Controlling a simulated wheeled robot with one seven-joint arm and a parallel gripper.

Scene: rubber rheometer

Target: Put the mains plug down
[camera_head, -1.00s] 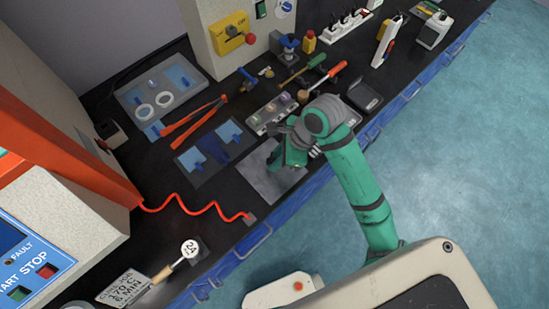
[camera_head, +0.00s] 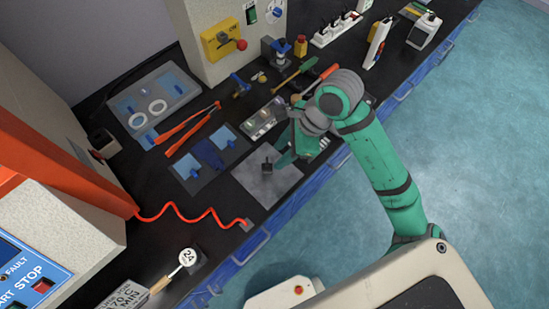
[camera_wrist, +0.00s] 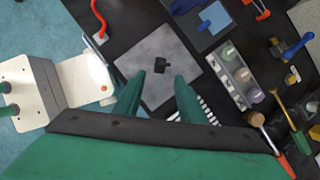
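The mains plug (camera_head: 267,165), a small dark piece with a short stub, rests on a grey square plate (camera_head: 258,187) on the black bench. The wrist view also shows the plug (camera_wrist: 161,66) on the plate (camera_wrist: 150,45). My green gripper (camera_head: 282,160) is just right of the plug in the head view. In the wrist view the two fingers of my gripper (camera_wrist: 160,78) stand apart with nothing between them, and the plug lies clear beyond their tips. No cord shows on the plug.
A rack of small pots (camera_wrist: 233,72) stands beside the plate. Blue sheets (camera_head: 208,152), red-handled tongs (camera_head: 188,128) and a coiled red cable (camera_head: 185,213) lie around it. The bench's front edge is close.

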